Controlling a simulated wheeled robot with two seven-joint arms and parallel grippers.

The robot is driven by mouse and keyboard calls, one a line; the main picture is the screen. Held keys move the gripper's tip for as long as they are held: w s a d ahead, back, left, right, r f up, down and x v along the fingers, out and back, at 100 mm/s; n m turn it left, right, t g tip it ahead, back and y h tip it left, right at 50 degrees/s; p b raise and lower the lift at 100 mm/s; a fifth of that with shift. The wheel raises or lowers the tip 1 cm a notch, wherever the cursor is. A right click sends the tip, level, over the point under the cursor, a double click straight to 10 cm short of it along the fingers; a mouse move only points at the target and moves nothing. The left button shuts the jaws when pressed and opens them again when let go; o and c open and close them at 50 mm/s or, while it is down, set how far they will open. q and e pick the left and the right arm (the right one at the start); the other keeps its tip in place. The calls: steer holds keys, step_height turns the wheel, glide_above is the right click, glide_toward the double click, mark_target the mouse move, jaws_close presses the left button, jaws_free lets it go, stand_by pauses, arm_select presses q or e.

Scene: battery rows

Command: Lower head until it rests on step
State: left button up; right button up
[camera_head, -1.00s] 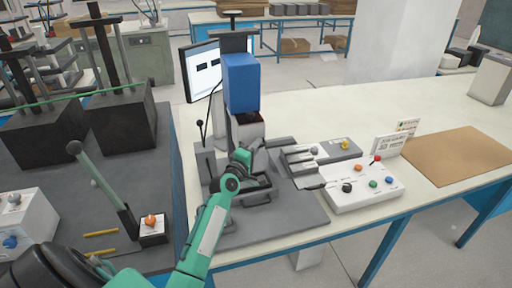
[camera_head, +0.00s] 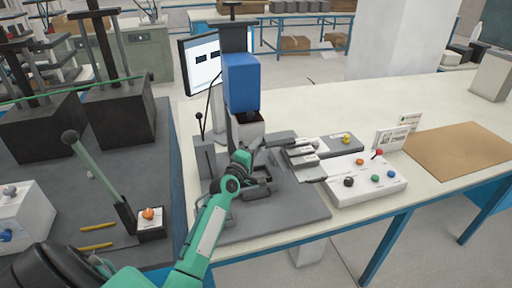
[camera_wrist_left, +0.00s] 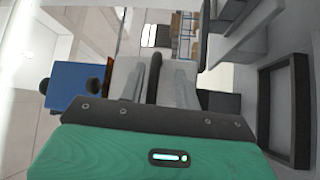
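The blue head (camera_head: 241,82) sits on a dark upright column (camera_head: 235,38) on a grey base plate (camera_head: 290,208). A dark tip shows under the head, above a pale block (camera_head: 249,131). I cannot single out the step; my gripper covers part of the fixture. My left gripper (camera_head: 258,152) is low in front of the column, at a black bar. In the left wrist view the bar (camera_wrist_left: 153,78) lies between its two grey fingers; whether they clamp it is unclear. The blue head also shows there (camera_wrist_left: 75,85). My right gripper is not in view.
A white control box (camera_head: 365,185) with coloured knobs and a grey block with a yellow knob stand right of the fixture. A monitor (camera_head: 200,65) is behind. A brown mat (camera_head: 460,158) lies far right. Dark machines and a lever (camera_head: 95,180) fill the left table.

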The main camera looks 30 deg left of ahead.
arm_select(q)
steer(key=shift+r, duration=0.15)
steer(key=s+f+b, duration=0.1)
steer(key=s+b, duration=0.2)
steer(key=s, duration=1)
steer(key=shift+s+d+f, duration=0.3)
steer(key=shift+d+f, duration=0.1)
steer(key=shift+d, duration=0.05)
